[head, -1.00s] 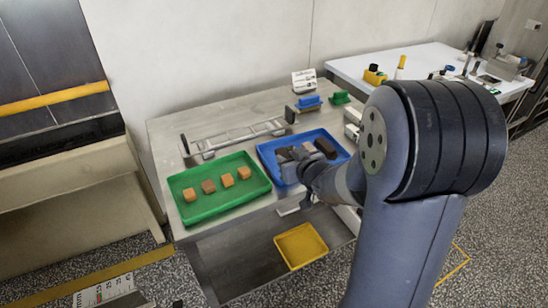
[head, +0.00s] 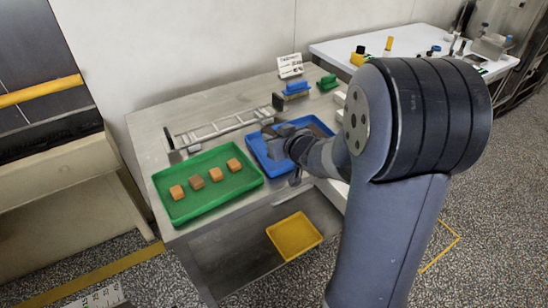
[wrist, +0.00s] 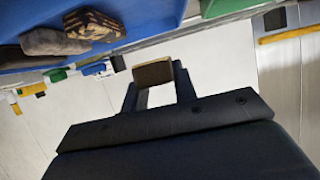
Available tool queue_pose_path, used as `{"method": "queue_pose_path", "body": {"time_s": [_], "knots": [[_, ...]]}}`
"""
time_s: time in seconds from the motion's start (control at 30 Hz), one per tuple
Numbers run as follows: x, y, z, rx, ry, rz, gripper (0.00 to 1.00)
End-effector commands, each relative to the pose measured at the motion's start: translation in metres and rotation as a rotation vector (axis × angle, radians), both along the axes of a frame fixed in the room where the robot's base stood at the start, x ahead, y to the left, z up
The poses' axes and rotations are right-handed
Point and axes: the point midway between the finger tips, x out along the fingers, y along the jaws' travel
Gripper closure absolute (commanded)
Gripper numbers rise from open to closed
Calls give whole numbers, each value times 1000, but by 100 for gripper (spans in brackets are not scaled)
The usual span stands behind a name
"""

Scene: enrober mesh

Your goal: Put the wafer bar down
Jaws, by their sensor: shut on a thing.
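A tan-brown bar, which I take to be the wafer bar (wrist: 153,73), is pinched between the fingertips of my gripper (wrist: 157,86) in the wrist view. Only one face of it shows, and it looks clear of any surface. In the head view my gripper (head: 272,132) is above the left part of the blue tray (head: 260,154), and the held bar is hard to make out there. In the wrist view the blue tray (wrist: 150,24) holds a grey-brown bar (wrist: 54,42) and a dark striped bar (wrist: 94,25). My arm hides part of the tray in the head view.
A green tray (head: 212,207) with several tan and brown pieces stands left of the blue one. Behind are a metal mesh rack (head: 222,129), a blue brush (head: 297,88), a green block (head: 327,82) and a sign (head: 290,66). A yellow tray (head: 294,236) is below.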

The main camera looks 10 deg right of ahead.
Motion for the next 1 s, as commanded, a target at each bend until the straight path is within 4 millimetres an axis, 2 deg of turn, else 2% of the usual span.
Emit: {"method": "queue_pose_path", "body": {"time_s": [0.03, 0.17, 0.3, 0.4, 0.93, 0.97, 1.0], "knots": [[0, 0, -10, 1, 1, -1, 86], [0, 0, -21, 1, 1, 1, 86], [0, 0, -46, 1, 3, -1, 86], [0, 0, -54, 1, 2, 1, 86], [0, 0, -65, -1, -1, 0, 86], [0, 0, -64, -1, -1, -1, 72], [0, 0, -63, -1, -1, -1, 68]]}}
